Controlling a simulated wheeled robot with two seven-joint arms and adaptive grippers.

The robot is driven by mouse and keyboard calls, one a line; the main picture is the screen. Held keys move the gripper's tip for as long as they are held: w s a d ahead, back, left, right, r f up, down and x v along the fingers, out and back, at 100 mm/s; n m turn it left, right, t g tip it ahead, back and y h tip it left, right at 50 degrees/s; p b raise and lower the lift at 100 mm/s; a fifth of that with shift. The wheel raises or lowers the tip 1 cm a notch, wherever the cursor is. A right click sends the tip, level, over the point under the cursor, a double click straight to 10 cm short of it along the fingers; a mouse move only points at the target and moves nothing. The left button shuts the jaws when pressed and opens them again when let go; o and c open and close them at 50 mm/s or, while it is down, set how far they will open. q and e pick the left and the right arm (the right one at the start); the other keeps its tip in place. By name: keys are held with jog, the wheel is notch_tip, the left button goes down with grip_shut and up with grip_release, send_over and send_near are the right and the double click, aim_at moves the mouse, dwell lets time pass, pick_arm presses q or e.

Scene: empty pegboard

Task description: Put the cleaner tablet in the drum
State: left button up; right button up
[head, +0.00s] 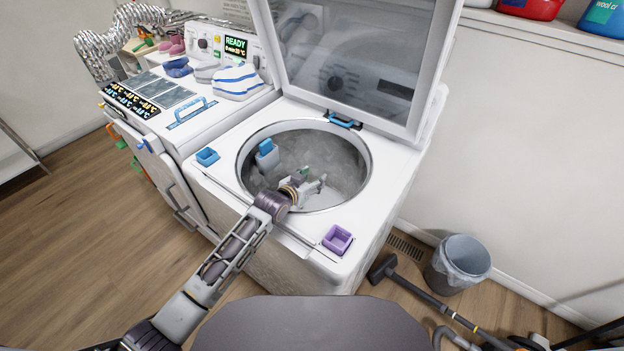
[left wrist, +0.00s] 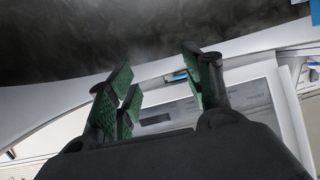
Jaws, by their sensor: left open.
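The drum (head: 335,155) is the round grey opening in the top of the white washer, with its lid raised. My left gripper (head: 314,180) is over or inside the near part of this opening; its exact depth is hard to tell. In the left wrist view my left gripper (left wrist: 160,88) has its green-padded fingers spread, with nothing between them. The dark drum interior (left wrist: 150,35) fills the top of that view. I cannot make out a cleaner tablet in either view. My right gripper is not in view.
A blue-and-white piece (head: 267,153) stands at the drum's left inner side. The raised lid (head: 350,60) stands behind. A waste bin (head: 460,262) is on the floor at right.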

pick_arm(q)
notch_tip(320, 180, up, 10)
dwell(0.7)
dwell(1.1)
